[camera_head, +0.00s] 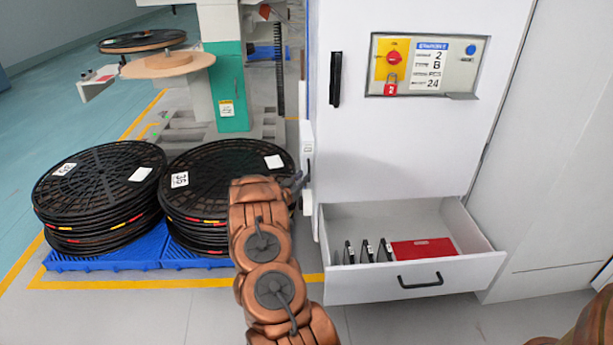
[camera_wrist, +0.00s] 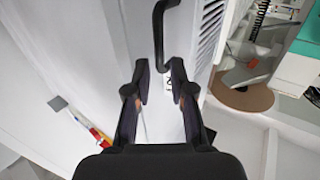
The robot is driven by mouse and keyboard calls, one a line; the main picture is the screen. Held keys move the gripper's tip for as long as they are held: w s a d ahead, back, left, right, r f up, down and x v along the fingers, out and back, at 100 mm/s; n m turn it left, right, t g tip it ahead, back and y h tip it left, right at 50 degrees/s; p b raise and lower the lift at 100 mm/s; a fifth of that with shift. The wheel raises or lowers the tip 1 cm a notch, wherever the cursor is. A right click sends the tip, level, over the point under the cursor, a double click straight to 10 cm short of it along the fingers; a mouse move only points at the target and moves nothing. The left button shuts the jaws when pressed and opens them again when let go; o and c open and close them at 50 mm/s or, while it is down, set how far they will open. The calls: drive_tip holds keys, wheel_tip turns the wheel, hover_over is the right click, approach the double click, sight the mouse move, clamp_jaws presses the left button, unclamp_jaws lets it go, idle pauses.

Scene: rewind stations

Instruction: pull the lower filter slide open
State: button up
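My gripper (camera_head: 297,184) is at the left side of the white cabinet, close to a narrow white slide front (camera_head: 307,145) with a small label and a dark handle. In the wrist view my gripper (camera_wrist: 160,70) has its two dark fingers apart with a gap between them. A black bar handle (camera_wrist: 158,38) on the white face runs down to the gap between the fingertips. I cannot tell whether a finger touches it. A ribbed white panel (camera_wrist: 208,28) is beside the handle. How far the slide stands out is not clear.
An open drawer (camera_head: 411,283) juts from the cabinet right of my arm, holding a red box (camera_head: 424,249) and several dark upright pieces. Stacked black reels (camera_head: 100,190) stand on blue pallets (camera_head: 110,258) to the left. A padlocked control panel (camera_head: 424,66) is on the cabinet front.

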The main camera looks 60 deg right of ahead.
sight(306, 173)
drive_tip(key=shift+w+d, duration=0.15)
drive_tip(key=shift+d, duration=1.4)
clamp_jaws()
